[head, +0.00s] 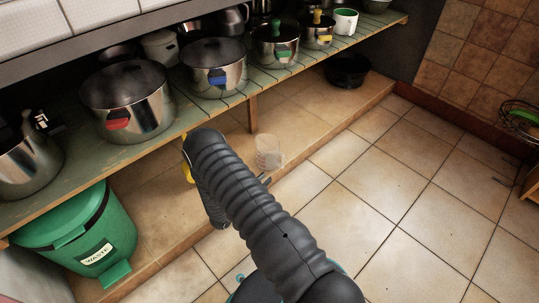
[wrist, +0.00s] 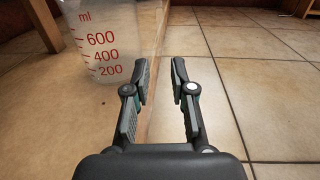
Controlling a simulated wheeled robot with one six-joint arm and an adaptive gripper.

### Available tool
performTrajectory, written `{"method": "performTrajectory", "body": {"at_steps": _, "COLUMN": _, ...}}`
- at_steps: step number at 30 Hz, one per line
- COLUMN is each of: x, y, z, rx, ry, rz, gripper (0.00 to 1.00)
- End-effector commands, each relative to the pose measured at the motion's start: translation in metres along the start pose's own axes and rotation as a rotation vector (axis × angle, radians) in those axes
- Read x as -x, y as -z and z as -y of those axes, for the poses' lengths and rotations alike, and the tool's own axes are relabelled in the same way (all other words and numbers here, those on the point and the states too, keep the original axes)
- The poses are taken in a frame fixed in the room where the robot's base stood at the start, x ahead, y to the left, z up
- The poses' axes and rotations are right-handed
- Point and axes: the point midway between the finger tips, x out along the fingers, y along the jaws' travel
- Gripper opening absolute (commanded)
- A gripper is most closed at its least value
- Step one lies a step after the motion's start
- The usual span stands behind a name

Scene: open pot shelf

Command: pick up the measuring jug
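The measuring jug (wrist: 103,42) is clear plastic with red ml marks reading 200, 400 and 600. It stands upright on the tan ledge beneath the shelf, and its top is cut off in the wrist view. In the head view the jug (head: 268,150) shows as a small translucent cup just beyond my arm. My gripper (wrist: 161,80) is open, with nothing between its fingers. The jug is left of and beyond the left finger, not between the fingers. In the head view my arm hides most of the gripper.
A wooden shelf (head: 60,186) with several pots runs above the ledge, with a wooden post (head: 252,113) behind the jug. A green waste bin (head: 80,232) stands at left. A black pot (head: 347,70) sits farther right on the ledge.

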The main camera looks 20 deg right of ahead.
Motion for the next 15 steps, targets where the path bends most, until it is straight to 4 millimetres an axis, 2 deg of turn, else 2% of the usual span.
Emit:
{"method": "performTrajectory", "body": {"at_steps": 3, "x": -0.024, "y": 0.000, "z": 0.001, "rx": -0.002, "ry": 0.006, "rz": 0.000, "gripper": 0.24}}
{"method": "performTrajectory", "body": {"at_steps": 9, "x": -0.057, "y": 0.000, "z": 0.001, "rx": -0.002, "ry": 0.004, "rz": -0.001, "gripper": 0.24}}
{"method": "performTrajectory", "body": {"at_steps": 15, "x": -0.070, "y": 0.000, "z": 0.000, "rx": -0.001, "ry": 0.002, "rz": 0.000, "gripper": 0.24}}
